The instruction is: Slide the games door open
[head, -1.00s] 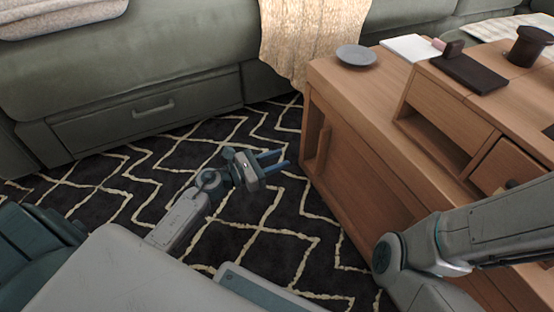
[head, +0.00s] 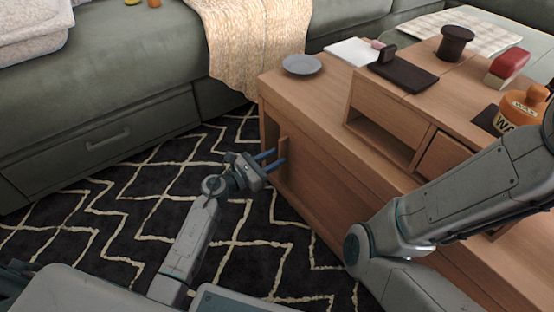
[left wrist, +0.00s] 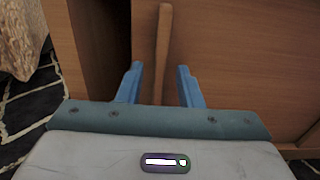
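The games door (head: 318,201) is a wooden panel low in the side of the wooden coffee table. It has an upright wooden bar handle (head: 284,157) near its left end. In the left wrist view the handle (left wrist: 162,45) stands between my two blue fingers, with gaps visible on both sides. My left gripper (head: 275,160) is open, its fingers pointing at the door around the handle; I cannot tell how deep they reach. A dark gap (left wrist: 105,45) shows left of the door's edge (left wrist: 136,35). My right arm crosses in front of the table; its gripper is out of view.
The coffee table (head: 330,90) holds a grey plate (head: 301,64), a dark tray (head: 403,76), an orange jar (head: 522,108) and other items. A green sofa (head: 110,60) with a draped beige throw (head: 255,40) stands behind. Patterned rug (head: 130,210) covers the floor on the left.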

